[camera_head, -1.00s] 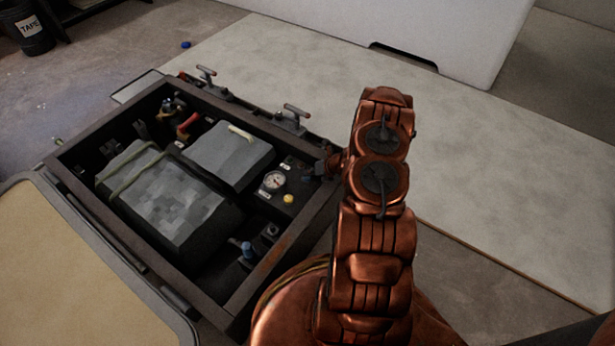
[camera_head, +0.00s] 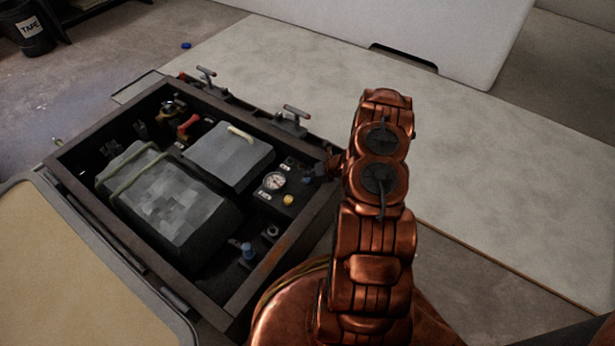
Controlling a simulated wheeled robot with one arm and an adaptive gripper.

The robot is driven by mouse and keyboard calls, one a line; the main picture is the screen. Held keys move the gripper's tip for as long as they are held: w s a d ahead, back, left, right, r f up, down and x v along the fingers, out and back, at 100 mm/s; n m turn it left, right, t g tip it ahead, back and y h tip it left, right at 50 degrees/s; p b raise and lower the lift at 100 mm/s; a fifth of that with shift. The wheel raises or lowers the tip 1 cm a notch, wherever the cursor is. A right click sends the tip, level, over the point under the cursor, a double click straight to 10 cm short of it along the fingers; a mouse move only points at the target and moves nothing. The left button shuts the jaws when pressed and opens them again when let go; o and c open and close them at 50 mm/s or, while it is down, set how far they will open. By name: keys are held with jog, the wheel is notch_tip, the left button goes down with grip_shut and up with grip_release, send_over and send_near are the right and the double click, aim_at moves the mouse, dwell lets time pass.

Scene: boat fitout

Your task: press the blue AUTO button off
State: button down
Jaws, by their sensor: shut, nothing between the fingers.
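A small blue button (camera_head: 307,180) shows on the dark panel inside the open box, near its right wall. Its label cannot be read. My gripper (camera_head: 319,171) is a small dark shape at the left of my copper arm, right beside the blue button. It looks shut and empty. Its fingertips are partly hidden and small, so I cannot tell whether they touch the button.
The open box (camera_head: 285,262) also holds a grey battery-like block (camera_head: 180,205), a smaller grey block (camera_head: 225,158), a round gauge (camera_head: 275,181), a yellow button (camera_head: 288,200) and a blue-topped fitting (camera_head: 248,251). Latches (camera_head: 295,117) stand along its far edge.

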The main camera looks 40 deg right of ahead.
aim_at(309, 179)
jog(key=shift+f, duration=0.25)
dwell(0.3)
jog(key=shift+a+f, duration=0.1)
jog(key=shift+f, duration=0.15)
jog(key=shift+s+f, duration=0.1)
jog(key=shift+a, duration=0.1)
jog(key=shift+s+a+r, duration=0.1)
jog(key=shift+r, duration=0.15)
dwell(0.3)
jog(key=shift+d+r+p, duration=0.2)
jog(key=shift+r+p, duration=0.6)
jog(key=shift+r, duration=0.5)
jog(key=shift+r+p, duration=0.85)
jog(key=shift+r, duration=1.05)
